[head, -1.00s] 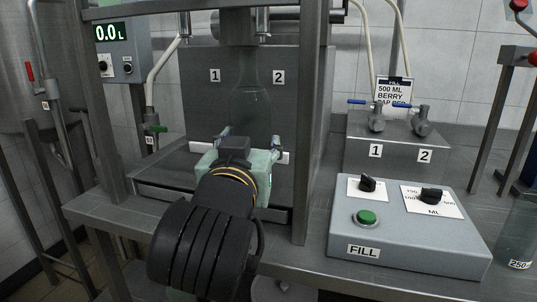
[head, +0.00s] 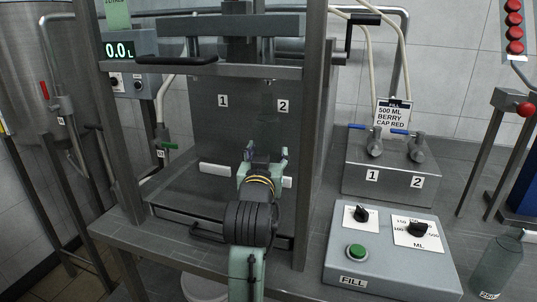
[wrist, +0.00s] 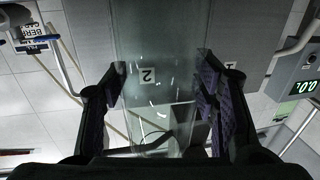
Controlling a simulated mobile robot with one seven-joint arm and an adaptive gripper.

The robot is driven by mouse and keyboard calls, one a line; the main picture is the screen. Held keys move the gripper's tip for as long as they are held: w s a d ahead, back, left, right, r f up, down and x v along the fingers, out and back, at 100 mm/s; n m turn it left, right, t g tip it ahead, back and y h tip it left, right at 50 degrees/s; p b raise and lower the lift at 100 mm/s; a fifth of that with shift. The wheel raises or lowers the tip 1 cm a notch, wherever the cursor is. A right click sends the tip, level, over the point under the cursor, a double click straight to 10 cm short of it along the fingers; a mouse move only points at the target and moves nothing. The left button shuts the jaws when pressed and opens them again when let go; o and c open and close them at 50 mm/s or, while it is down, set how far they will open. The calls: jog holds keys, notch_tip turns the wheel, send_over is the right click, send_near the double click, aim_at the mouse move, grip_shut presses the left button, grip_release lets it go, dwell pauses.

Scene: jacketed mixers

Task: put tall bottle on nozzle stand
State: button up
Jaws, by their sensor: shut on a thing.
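My gripper (head: 263,160) is inside the steel frame of the nozzle stand (head: 318,150), in front of its back panel marked 1 and 2. It is shut on the tall bottle (wrist: 155,65), a clear glass one, with a finger on each side in the wrist view (wrist: 165,100). The wrist view looks upside down. In the head view the bottle is almost lost against the grey panel, and my wrist hides its lower part. I cannot tell whether its base touches the stand's tray (head: 175,202).
A control box (head: 390,262) with a green FILL button and two dials stands at right. Behind it is a valve block (head: 390,180) marked 1 and 2. Another clear bottle (head: 497,265) marked 250 is at the right edge. A display (head: 118,50) reads 0.0 L.

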jog(key=shift+w+d+r, duration=0.1)
jog(key=shift+w+r, duration=0.1)
jog(key=shift+w, duration=0.55)
jog(key=f, duration=0.1)
jog(key=w+f+p, duration=0.1)
jog(key=f, duration=0.1)
jog(key=shift+f, duration=0.3)
jog(key=shift+f, duration=0.2)
jog(key=o, duration=1.4)
jog(key=shift+o, duration=0.2)
